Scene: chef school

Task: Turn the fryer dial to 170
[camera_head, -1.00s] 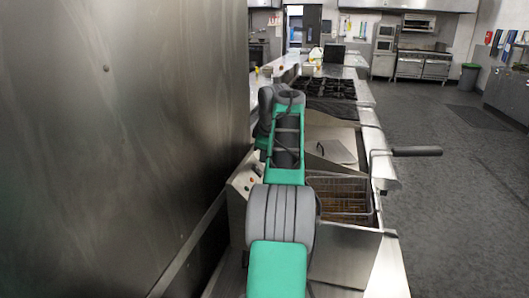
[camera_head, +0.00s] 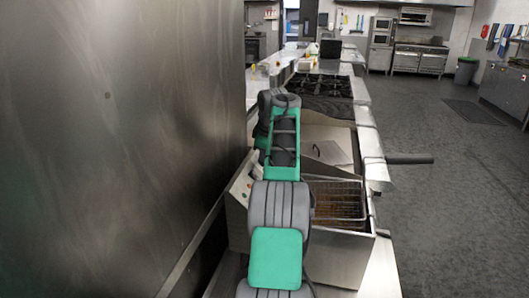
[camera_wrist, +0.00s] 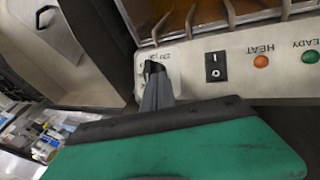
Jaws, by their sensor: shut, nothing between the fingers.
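The fryer (camera_head: 340,262) stands on the right of my arm in the head view, with a wire basket (camera_head: 340,200) in it. In the wrist view its pale control panel (camera_wrist: 188,62) appears upside down. The black dial (camera_wrist: 152,69) is at the panel's left end, with small printed numbers around it, partly covered. My gripper (camera_wrist: 156,88) is shut, with its fingertips at the dial; I cannot tell whether they touch it. The dial's exact setting cannot be read. In the head view my arm hides the gripper and the dial.
A black rocker switch (camera_wrist: 215,66), an orange HEAT light (camera_wrist: 261,61) and a green READY light (camera_wrist: 311,56) sit beside the dial. A steel wall (camera_head: 120,140) is close on the left.

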